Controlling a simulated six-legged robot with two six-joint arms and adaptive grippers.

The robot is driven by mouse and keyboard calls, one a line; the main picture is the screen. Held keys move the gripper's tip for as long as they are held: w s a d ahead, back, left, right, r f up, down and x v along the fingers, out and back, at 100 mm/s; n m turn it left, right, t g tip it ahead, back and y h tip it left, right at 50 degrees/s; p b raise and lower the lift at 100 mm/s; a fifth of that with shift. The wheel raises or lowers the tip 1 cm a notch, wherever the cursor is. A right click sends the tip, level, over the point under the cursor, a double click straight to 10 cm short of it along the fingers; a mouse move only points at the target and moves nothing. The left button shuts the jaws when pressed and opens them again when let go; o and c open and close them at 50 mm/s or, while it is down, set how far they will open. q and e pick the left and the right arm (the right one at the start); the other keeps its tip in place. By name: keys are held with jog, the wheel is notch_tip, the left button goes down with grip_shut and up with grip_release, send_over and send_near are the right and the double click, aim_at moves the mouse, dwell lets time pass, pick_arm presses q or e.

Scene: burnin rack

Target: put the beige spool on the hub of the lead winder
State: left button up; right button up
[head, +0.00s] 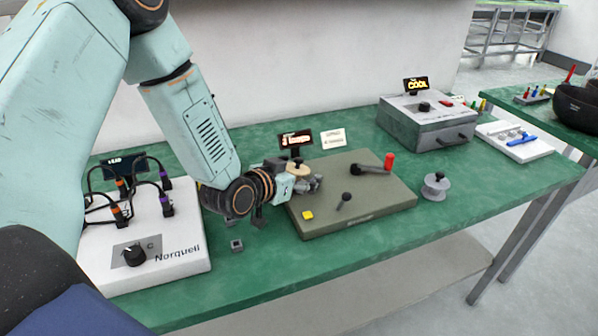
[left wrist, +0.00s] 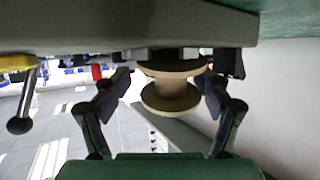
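The beige spool (head: 297,169) is at the back left part of the lead winder (head: 370,215), partly hidden by my left gripper (head: 308,182). In the left wrist view the spool (left wrist: 171,92) stands between the two fingers of my left gripper (left wrist: 170,80), seen upside down against the winder's plate. The fingers are spread to both sides, with a visible gap at the left finger. The hub is hidden, so I cannot tell if the spool is fully seated. The winder has a black crank with a red handle (head: 389,162), a black-knobbed lever (head: 346,197) and a yellow button (head: 308,215). My right gripper is out of view.
A grey spool (head: 436,188) stands on the green table right of the winder. A white Norquell box (head: 180,250) with cables is at left. A grey case (head: 428,128) and white tray (head: 515,142) are at back right. A small grey block (head: 237,245) lies in front.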

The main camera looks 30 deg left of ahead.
pick_arm(q)
jog(key=shift+w+d, duration=0.15)
jog(key=shift+w, duration=0.1)
jog(key=shift+w+a+f, duration=0.25)
jog(key=shift+w+f, duration=0.5)
jog(key=shift+w, duration=0.1)
jog(key=shift+s+a, duration=0.1)
jog(key=shift+a, duration=0.05)
jog(key=v, duration=0.2)
jog(key=p+v, duration=0.1)
jog(key=v, duration=0.1)
jog(key=r+p+v, duration=0.1)
jog(key=v, duration=0.1)
jog(key=shift+d, duration=0.35)
jog(key=shift+s+a+p, duration=0.4)
jog(key=shift+p, duration=0.05)
jog(key=p+v, duration=0.3)
jog(key=v, duration=0.2)
jog(key=shift+s+d, duration=0.1)
jog(key=shift+s, duration=0.1)
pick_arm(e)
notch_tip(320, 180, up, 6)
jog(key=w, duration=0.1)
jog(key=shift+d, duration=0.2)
pick_arm(q)
jog(key=shift+r, duration=0.1)
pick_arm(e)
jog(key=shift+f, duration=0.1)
